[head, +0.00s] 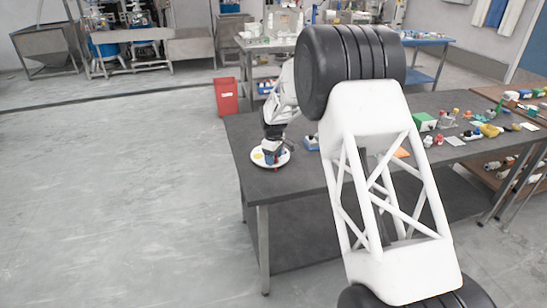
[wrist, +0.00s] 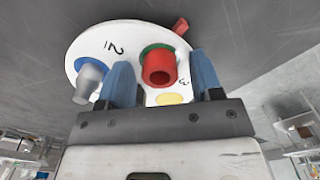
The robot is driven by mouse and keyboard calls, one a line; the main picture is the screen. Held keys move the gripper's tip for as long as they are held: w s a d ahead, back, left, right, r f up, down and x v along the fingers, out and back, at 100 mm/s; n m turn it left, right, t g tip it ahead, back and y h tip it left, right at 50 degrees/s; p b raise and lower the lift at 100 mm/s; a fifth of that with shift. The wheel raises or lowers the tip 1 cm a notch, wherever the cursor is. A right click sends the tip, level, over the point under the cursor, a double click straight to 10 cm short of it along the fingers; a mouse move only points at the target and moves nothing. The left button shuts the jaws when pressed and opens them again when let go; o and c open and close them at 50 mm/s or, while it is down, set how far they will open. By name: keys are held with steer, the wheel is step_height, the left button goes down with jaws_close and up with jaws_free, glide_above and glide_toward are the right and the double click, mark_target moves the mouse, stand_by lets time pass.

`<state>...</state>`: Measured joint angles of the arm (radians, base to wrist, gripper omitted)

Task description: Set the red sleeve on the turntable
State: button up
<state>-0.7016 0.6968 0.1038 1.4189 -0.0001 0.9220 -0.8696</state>
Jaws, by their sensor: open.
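The white turntable (wrist: 120,35) fills the upper middle of the wrist view, with numbers and coloured spots; it shows in the head view (head: 257,163) near the table's left corner. The red sleeve (wrist: 158,68), a short hollow tube, appears to stand on the turntable's green spot (wrist: 153,47), with its open end toward the camera. My gripper (wrist: 163,74) is open, with one blue finger on each side of the sleeve and visible gaps. In the head view my gripper (head: 271,145) is over the turntable and hides most of what stands there.
A grey cylindrical part (wrist: 88,82) stands on the turntable's blue spot, close to the left finger. A red tab (wrist: 181,26) sits at the turntable's rim. A blue-and-white object (head: 311,143) lies right of the turntable. Several small items crowd the dark table's (head: 290,182) right side.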

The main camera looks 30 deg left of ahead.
steer(key=shift+r, duration=0.15)
step_height(320, 180, up, 12)
stand_by(0.7)
steer(key=shift+d, duration=0.1)
stand_by(0.8)
